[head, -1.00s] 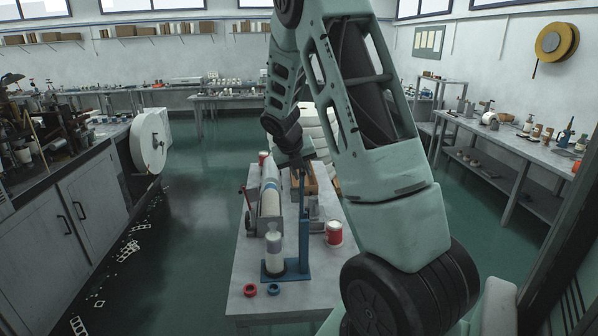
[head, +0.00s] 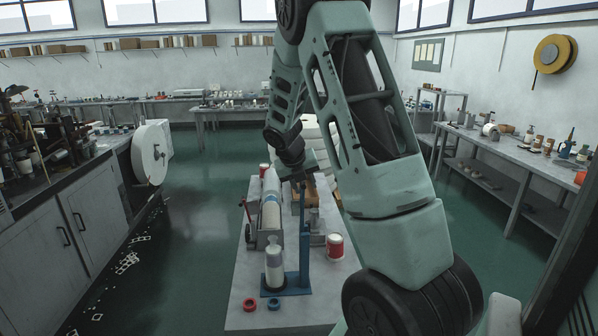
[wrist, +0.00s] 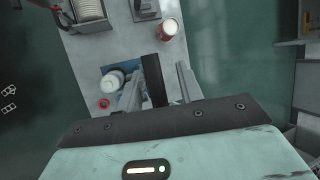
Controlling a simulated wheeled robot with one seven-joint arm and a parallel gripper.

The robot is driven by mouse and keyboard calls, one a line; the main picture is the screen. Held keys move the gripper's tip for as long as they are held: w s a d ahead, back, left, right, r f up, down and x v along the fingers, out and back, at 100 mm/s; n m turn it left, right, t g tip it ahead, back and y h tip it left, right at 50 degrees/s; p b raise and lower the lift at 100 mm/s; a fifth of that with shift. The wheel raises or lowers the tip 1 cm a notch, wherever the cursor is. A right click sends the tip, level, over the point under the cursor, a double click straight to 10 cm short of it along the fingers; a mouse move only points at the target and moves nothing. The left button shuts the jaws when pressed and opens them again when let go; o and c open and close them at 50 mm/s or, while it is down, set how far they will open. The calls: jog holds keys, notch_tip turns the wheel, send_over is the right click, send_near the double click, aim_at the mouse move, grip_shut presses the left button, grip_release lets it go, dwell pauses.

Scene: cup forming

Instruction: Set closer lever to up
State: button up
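The closer is a blue stand (head: 304,240) with an upright post on the table. A grey bottle with a pale top (head: 274,266) stands on its base. A dark bar, which looks like the closer lever (wrist: 153,80), rises towards the camera in the wrist view. My gripper (wrist: 158,84) is open, with one pale finger on each side of this bar. I cannot tell whether either finger touches it. In the head view my gripper (head: 294,176) is small and dark at the top of the post, and the lever's angle is unclear there.
The table (head: 238,312) also holds a red ring (head: 250,304), a blue ring (head: 274,304), a red-and-white can (head: 335,246) and a machine with a pale roller (head: 271,212). Cabinets (head: 90,215) stand left and a workbench (head: 530,155) right.

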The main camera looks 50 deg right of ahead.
jog(key=b+v, duration=0.4)
jog(key=v, duration=1.3)
jog(key=shift+r+b, duration=0.15)
jog(key=shift+b, duration=0.15)
jog(key=shift+a, duration=0.1)
